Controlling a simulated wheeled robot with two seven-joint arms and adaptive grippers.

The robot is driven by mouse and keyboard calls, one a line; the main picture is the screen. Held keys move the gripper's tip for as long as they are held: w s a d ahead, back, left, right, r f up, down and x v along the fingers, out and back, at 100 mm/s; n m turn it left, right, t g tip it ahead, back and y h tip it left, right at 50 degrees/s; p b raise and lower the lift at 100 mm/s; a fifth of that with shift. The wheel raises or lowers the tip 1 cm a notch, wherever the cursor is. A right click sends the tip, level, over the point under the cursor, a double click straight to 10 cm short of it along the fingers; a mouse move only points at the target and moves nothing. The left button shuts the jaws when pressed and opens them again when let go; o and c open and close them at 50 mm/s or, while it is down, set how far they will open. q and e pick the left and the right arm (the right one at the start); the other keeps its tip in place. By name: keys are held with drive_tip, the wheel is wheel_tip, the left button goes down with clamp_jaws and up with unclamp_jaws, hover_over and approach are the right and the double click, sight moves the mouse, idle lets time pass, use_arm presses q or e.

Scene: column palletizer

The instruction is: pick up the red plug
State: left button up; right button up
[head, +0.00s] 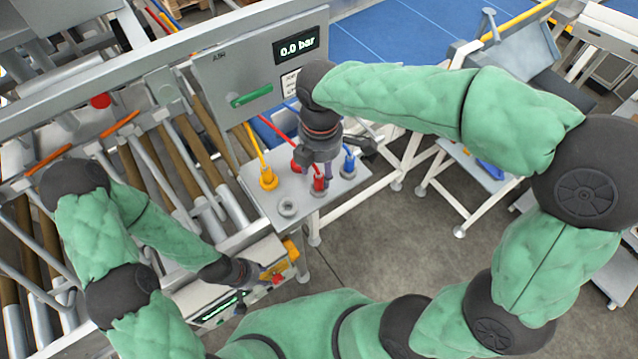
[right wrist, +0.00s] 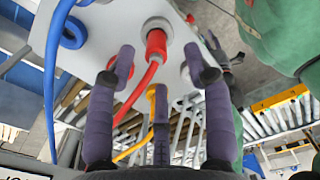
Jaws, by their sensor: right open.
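A red plug (head: 318,184) with a red hose sits in a socket of the grey panel (head: 262,205). It shows at the top centre of the right wrist view (right wrist: 156,42). My right gripper (head: 322,168) is above the panel, close to the front red plug. In the right wrist view its purple fingers (right wrist: 158,85) are spread with nothing between them. My left gripper (head: 258,274) is low at the control box; its fingers are unclear.
A yellow plug (head: 268,180) and a blue plug (head: 348,166) stand on the same panel. A bare socket (head: 288,206) is at its front. Behind rises a grey box with a green handle (head: 252,96) and a display reading 0.0 bar (head: 297,46). A roller conveyor lies left.

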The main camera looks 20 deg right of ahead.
sight(318, 175)
drive_tip(key=shift+s+f, duration=0.1)
drive_tip(key=shift+f, duration=0.15)
drive_tip(key=f+b, duration=0.1)
drive_tip(key=f, duration=0.1)
drive_tip(key=w+f+b, duration=0.1)
drive_tip(key=f+b, duration=0.1)
drive_tip(key=shift+a, duration=0.1)
drive_tip(key=shift+s+f+b, duration=0.2)
drive_tip(key=shift+f+b, duration=0.15)
drive_tip(key=shift+b, duration=0.2)
drive_tip(key=shift+w, duration=0.1)
drive_tip(key=shift+c, duration=0.9)
clamp_jaws()
